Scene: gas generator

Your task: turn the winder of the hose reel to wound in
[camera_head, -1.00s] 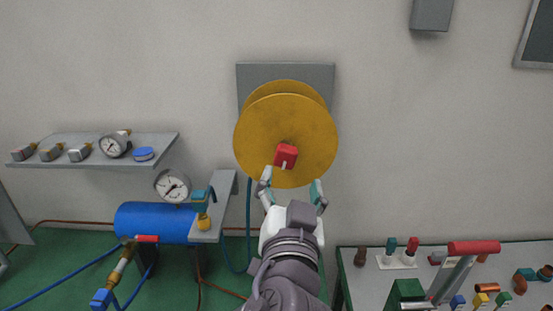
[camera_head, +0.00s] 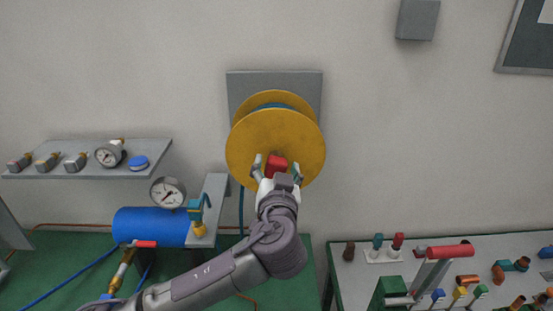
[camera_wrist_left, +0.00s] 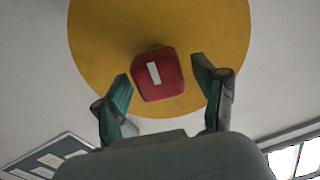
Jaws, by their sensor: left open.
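The hose reel (camera_head: 275,134) has a yellow disc and hangs on a grey wall plate (camera_head: 307,89). Its winder is a red knob (camera_head: 276,164) low on the disc face. In the left wrist view the red winder (camera_wrist_left: 157,74) bears a white mark and stands between the spread fingers, with the yellow disc (camera_wrist_left: 200,35) behind it. My left gripper (camera_head: 276,172) is open, with one finger on each side of the winder; a gap shows on both sides. My right gripper is not in view.
A shelf (camera_head: 85,173) with gauges and fittings is at the left, above a blue tank (camera_head: 152,226). A workbench (camera_head: 350,274) with fittings and a red-handled item (camera_head: 450,251) is at the lower right.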

